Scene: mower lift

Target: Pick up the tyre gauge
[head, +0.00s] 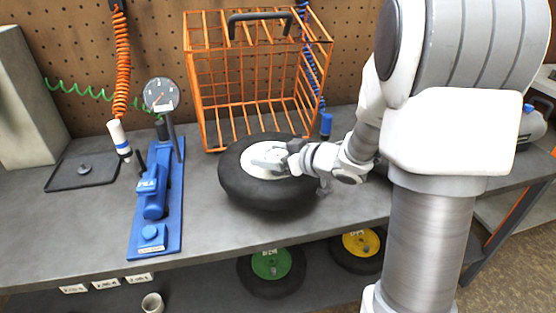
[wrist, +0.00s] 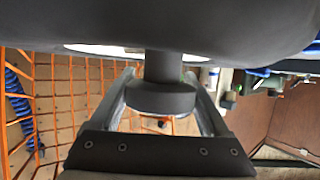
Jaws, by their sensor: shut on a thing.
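A round dial gauge (head: 160,95) with a pale face stands upright on a post at the far end of a blue bench tool (head: 152,198). I cannot tell if this is the tyre gauge. My gripper (head: 270,158) is to its right, over the white hub of a black wheel (head: 266,196). In the wrist view my gripper (wrist: 163,100) is shut on a dark round collar (wrist: 160,103) on a short stub by the wheel's hub. The wheel's black tyre (wrist: 190,22) fills the top of that view. I cannot tell if the wheel touches the bench.
An orange wire cage (head: 222,90) stands behind the wheel. The grey bench (head: 210,228) is clear in front of the wheel. Green (head: 271,264) and yellow (head: 360,243) wheels are below.

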